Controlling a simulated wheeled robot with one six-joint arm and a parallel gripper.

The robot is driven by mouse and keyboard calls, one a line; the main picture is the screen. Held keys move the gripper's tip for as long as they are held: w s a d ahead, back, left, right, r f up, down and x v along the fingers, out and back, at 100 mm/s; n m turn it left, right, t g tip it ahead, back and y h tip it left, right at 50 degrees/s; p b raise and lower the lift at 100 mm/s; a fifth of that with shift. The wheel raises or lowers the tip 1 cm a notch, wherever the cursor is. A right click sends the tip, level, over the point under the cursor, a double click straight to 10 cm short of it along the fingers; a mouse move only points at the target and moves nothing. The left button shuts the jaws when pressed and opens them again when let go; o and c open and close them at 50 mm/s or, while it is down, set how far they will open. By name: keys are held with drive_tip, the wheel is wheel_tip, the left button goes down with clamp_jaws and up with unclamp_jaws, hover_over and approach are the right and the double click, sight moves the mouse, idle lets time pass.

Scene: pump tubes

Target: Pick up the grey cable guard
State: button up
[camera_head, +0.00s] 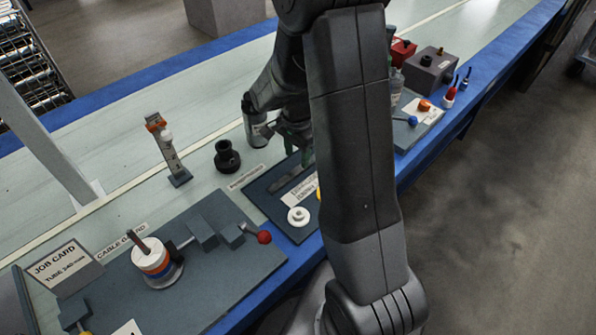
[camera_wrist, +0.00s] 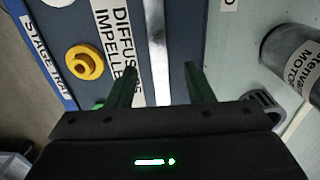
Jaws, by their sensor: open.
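A long thin grey strip, which looks like the cable guard (camera_wrist: 157,35), lies on the dark stage tray (camera_wrist: 193,30). In the wrist view it runs from the top edge down between the fingers of my gripper (camera_wrist: 161,72). The fingers are green, apart, and stand on either side of the strip with gaps, holding nothing. The strip's near end is hidden behind the gripper body. In the head view my gripper (camera_head: 292,140) is above the far part of the tray, partly hidden by my arm, and the grey strip (camera_head: 289,173) shows beside it.
A yellow ring part (camera_wrist: 86,63) and a white ring part (camera_head: 298,215) sit on the tray. A motor cylinder (camera_wrist: 293,58) lies to the right in the wrist view. A black cylindrical part (camera_head: 227,156) stands left of the tray. A board with stacked rings (camera_head: 155,260) is at front left.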

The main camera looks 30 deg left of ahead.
sight(298, 170)
wheel_tip(298, 170, down, 5)
drive_tip(key=shift+w+d+b, duration=0.15)
drive_tip(key=shift+b, duration=0.3)
clamp_jaws()
